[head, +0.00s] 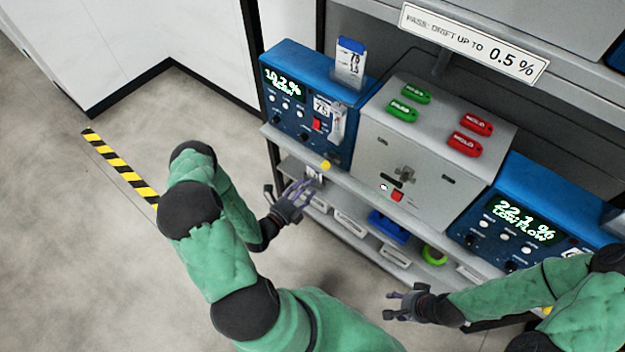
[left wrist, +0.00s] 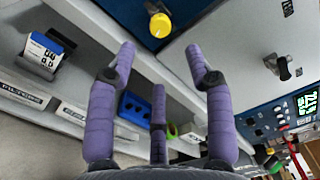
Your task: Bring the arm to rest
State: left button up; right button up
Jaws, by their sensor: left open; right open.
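My left gripper (head: 300,194) is in front of the shelf below the left blue analyser (head: 308,95). It is open and nothing is between its fingers. Its purple fingers (left wrist: 160,85) also show spread and empty in the left wrist view, below a yellow knob (left wrist: 160,25). My right gripper (head: 397,303) is open and empty, in front of the lower shelf and below the right blue analyser (head: 530,222). It is clear of the shelf edge as far as the head view shows. Both green-sleeved arms are bent in front of the bench.
A grey box (head: 430,140) with green and red tags stands between the analysers. A blue holder (head: 388,228) and a green ring (head: 434,255) are on the lower shelf. A sign (head: 474,43) hangs above. Floor at left is free, with a striped strip (head: 120,167).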

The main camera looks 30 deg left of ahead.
pick_arm(q)
jog(key=shift+s, duration=0.45)
